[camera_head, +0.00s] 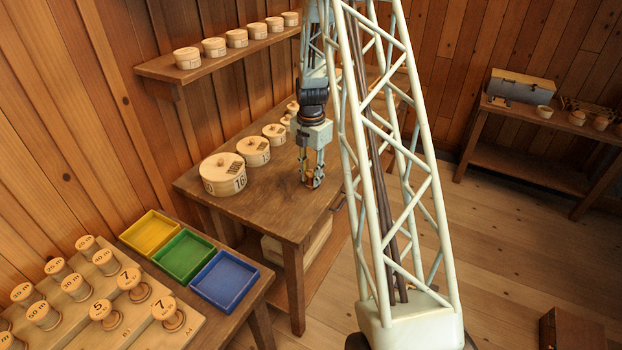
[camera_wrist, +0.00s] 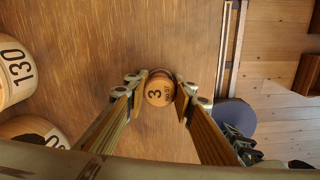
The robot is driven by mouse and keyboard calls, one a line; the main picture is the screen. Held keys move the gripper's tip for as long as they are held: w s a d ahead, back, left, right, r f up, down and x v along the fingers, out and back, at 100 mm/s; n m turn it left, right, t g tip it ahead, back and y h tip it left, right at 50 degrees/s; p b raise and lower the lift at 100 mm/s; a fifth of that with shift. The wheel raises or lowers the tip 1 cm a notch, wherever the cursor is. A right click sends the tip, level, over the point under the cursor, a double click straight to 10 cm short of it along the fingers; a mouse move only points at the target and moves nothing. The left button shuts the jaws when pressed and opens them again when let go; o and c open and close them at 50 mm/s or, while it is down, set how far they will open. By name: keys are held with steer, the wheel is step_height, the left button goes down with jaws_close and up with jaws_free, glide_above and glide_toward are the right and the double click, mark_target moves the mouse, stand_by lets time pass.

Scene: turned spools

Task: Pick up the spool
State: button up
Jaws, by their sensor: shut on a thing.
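A small wooden spool (camera_wrist: 159,93) marked "3" sits between the two fingertips of my gripper (camera_wrist: 160,90) in the wrist view. The fingers touch it on both sides and are shut on it. In the head view my gripper (camera_head: 313,181) points down over the front part of the brown wooden table (camera_head: 272,205). The spool is small there and mostly hidden by the fingers. I cannot tell whether it still touches the table top.
Round lidded boxes (camera_head: 222,175) stand on the table left of my gripper; two show in the wrist view (camera_wrist: 14,70). A nearer bench holds yellow, green and blue trays (camera_head: 226,309) and several other spools (camera_head: 167,309). A wall shelf (camera_head: 215,62) carries small round boxes.

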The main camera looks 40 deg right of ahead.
mark_target(311, 172)
steer(key=shift+r, duration=0.1)
steer(key=shift+r, duration=1.75)
steer(key=s+a, duration=0.3)
steer(key=s, duration=0.1)
steer(key=s+a+r, duration=0.1)
steer(key=s+a, duration=0.2)
steer(key=s, duration=0.1)
steer(key=s+a, duration=0.4)
steer(key=shift+s+r, duration=0.15)
steer(key=shift+s, duration=0.1)
steer(key=shift+w+a, duration=0.15)
steer(key=shift+c, duration=0.2)
